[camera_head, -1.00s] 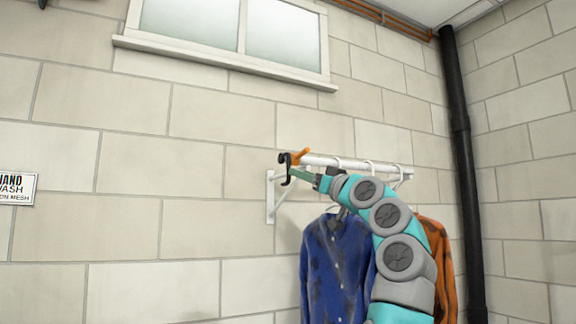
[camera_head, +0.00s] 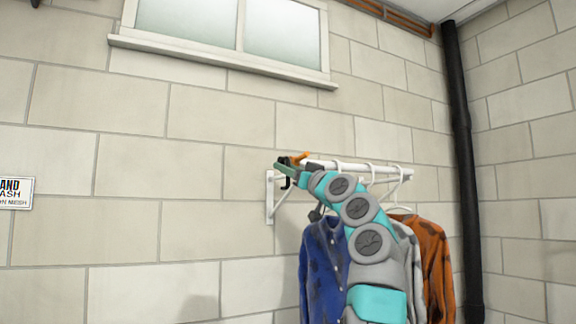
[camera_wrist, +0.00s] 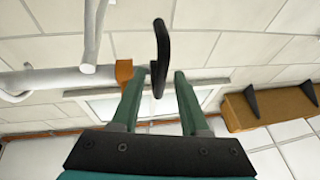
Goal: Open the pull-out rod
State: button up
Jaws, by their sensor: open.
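The white rod (camera_head: 330,164) sticks out along the wall on a white bracket (camera_head: 270,197). Its left end has an orange piece (camera_head: 300,158) and a black hook (camera_head: 287,183). My gripper (camera_head: 279,165) is at this left end, its green fingers reaching across near the hook. In the wrist view my gripper (camera_wrist: 155,85) is open. The black hook (camera_wrist: 162,45) shows between and beyond the two fingertips, and no grip on it is visible. The rod (camera_wrist: 60,80) and its orange piece (camera_wrist: 123,71) lie just left of the fingers.
A blue shirt (camera_head: 323,270), a grey garment and an orange shirt (camera_head: 434,262) hang on hangers under the rod, partly behind my arm. A window (camera_head: 230,40) is above. A black pipe (camera_head: 462,150) runs down the corner. A brown bar with black pegs (camera_wrist: 270,106) shows right in the wrist view.

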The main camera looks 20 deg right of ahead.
jog(key=shift+c, duration=0.4)
grip_shut()
dwell(1.0)
